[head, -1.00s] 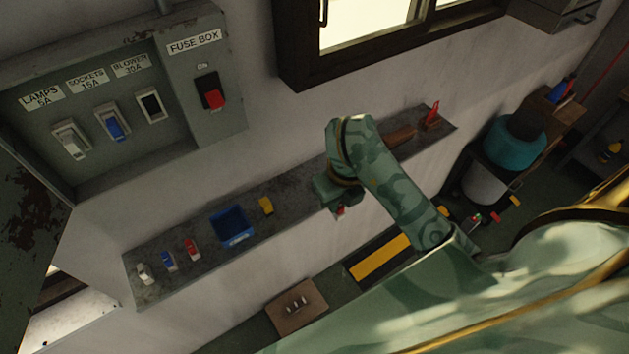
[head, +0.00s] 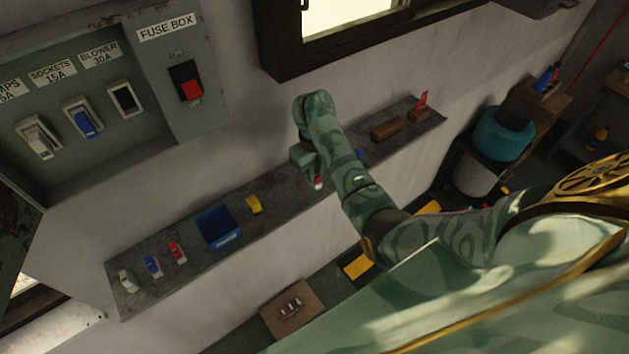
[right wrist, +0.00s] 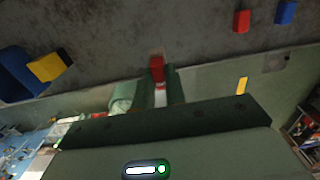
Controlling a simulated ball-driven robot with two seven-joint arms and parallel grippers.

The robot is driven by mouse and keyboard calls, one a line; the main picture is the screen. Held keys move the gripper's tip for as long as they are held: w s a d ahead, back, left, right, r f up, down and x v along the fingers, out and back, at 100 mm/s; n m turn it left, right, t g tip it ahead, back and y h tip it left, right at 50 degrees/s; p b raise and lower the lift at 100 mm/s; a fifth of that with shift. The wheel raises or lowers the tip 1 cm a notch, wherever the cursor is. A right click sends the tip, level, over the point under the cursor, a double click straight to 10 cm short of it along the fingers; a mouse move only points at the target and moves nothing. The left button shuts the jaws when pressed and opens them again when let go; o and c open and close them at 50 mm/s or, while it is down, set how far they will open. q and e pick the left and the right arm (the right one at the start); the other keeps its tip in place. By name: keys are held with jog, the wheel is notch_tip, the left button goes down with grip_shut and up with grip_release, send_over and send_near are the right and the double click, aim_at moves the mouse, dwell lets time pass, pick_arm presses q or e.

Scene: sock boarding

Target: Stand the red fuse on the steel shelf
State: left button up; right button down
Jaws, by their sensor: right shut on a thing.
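My right gripper (head: 313,178) is shut on a red fuse (head: 318,183) with a white part, near the front edge of the steel shelf (head: 285,195). In the right wrist view the red fuse (right wrist: 157,70) sits between the fingers (right wrist: 160,86), red end toward the shelf (right wrist: 120,30). I cannot tell whether it touches the shelf. Another red fuse (head: 177,252) stands at the shelf's left part, beside a blue fuse (head: 153,266) and a white one (head: 127,280). My left gripper is not in view.
A blue bin (head: 217,229) and a yellow block (head: 254,204) stand left of my right gripper. A brown block (head: 387,129) and a red object (head: 421,104) lie farther right. The fuse box (head: 180,85) hangs above the shelf's left part.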

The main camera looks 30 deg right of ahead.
jog(key=shift+f, duration=1.55)
jog(key=c, duration=1.3)
grip_release()
jog(key=shift+c, duration=0.2)
notch_tip(320, 180, up, 12)
jog(key=p, duration=0.2)
jog(key=shift+p, duration=0.35)
